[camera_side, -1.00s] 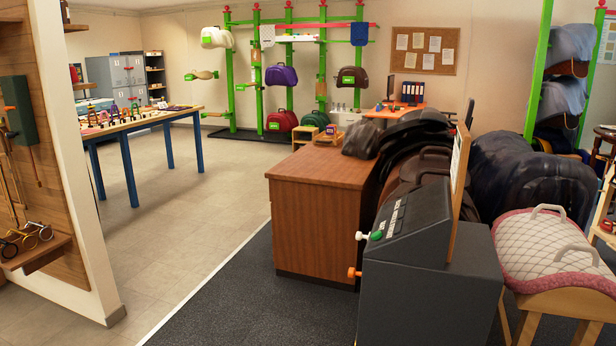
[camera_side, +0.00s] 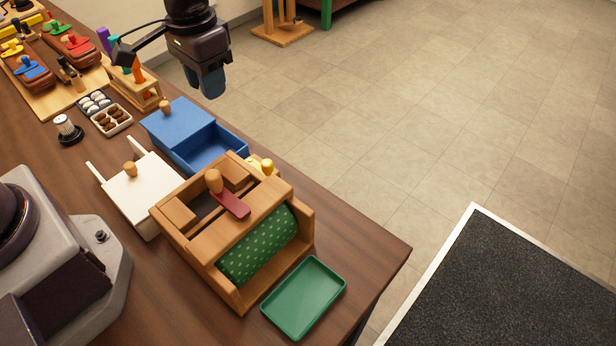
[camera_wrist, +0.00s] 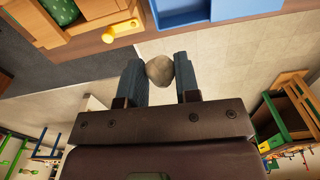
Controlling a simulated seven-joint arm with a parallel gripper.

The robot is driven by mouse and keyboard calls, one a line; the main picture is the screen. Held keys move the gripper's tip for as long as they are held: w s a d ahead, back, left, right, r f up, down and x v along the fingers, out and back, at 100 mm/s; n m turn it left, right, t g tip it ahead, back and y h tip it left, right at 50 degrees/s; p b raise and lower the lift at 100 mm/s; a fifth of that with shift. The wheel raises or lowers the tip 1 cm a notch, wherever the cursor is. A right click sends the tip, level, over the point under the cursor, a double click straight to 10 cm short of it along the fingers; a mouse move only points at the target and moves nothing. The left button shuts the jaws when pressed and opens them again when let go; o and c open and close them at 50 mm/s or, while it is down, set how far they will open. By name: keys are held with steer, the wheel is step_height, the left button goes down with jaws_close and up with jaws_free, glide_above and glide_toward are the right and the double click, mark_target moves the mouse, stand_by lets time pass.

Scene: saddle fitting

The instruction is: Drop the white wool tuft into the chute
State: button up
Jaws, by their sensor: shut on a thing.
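My gripper (camera_side: 211,88) hangs near the top of the side view, beyond the blue box. In the wrist view my gripper (camera_wrist: 159,80) is shut on a rounded pale grey-white tuft (camera_wrist: 160,70), held between the two fingertips. The tuft cannot be made out in the side view. A wooden box (camera_side: 215,262) with a dark opening in its top, a red lever and a sloping green dotted front looks like the chute, though I cannot be sure. It stands apart from my gripper, lower in the picture. A green tray (camera_side: 304,297) lies at its front.
The blue box (camera_side: 179,122) with its open bin and a white box (camera_side: 140,190) with a knob stand close to the wooden box. A yellow knob (camera_wrist: 108,38) shows in the wrist view. A small tray (camera_side: 112,120) holds white and brown lumps. Floor lies beyond the table.

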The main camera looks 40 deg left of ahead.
steer(key=s+d, duration=0.2)
steer(key=d, duration=0.2)
steer(key=n, duration=2.1)
glide_toward(210, 203)
steer(key=shift+n, duration=0.3)
steer(key=shift+f, duration=2.5)
steer(key=shift+f, duration=0.6)
steer(key=o, duration=0.6)
steer(key=shift+r, duration=0.1)
